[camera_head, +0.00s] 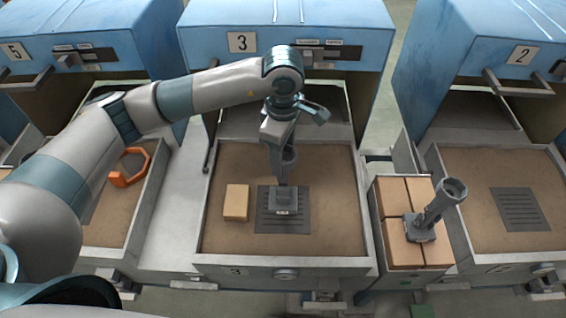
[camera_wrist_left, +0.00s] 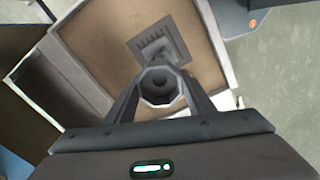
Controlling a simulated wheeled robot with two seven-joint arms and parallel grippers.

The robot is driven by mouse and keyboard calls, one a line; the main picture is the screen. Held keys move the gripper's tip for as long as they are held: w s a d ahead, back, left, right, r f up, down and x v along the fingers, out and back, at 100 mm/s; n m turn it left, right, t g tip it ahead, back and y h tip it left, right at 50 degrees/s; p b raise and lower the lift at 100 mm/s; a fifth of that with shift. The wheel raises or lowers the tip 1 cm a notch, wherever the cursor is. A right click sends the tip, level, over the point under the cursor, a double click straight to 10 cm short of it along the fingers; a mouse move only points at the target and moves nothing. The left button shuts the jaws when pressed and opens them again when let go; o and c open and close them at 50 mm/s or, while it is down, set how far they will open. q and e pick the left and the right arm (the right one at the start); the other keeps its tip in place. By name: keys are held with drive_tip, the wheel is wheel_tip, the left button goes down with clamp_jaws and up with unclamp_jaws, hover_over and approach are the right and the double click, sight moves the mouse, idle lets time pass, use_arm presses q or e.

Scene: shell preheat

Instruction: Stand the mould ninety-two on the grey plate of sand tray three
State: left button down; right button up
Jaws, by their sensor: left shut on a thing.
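My left gripper (camera_head: 283,140) is shut on a grey mould (camera_head: 284,198) with a block-like base and a cup-shaped top. It holds the mould upright over the grey slotted plate (camera_head: 264,222) of sand tray three (camera_head: 330,235). The base overlaps the plate in the head view; I cannot tell if it touches. A small label on its base is too small to read. In the left wrist view, the mould's round mouth (camera_wrist_left: 160,84) is between the fingers, with the plate (camera_wrist_left: 158,46) beyond. My right gripper is not in view.
A tan block (camera_head: 236,202) lies on the sand left of the plate. Blue oven three (camera_head: 280,25) stands behind.

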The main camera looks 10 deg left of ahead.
sight(283, 181)
use_arm(q)
drive_tip(key=shift+f+p, duration=0.5)
drive_tip(key=shift+f, duration=0.05)
wheel_tip(283, 181, down, 2)
drive_tip(key=shift+p, duration=0.55)
drive_tip(key=shift+f, duration=0.4)
drive_tip(key=shift+f, duration=0.15)
drive_tip(key=c, duration=0.8)
unclamp_jaws()
drive_tip(key=shift+c, duration=0.2)
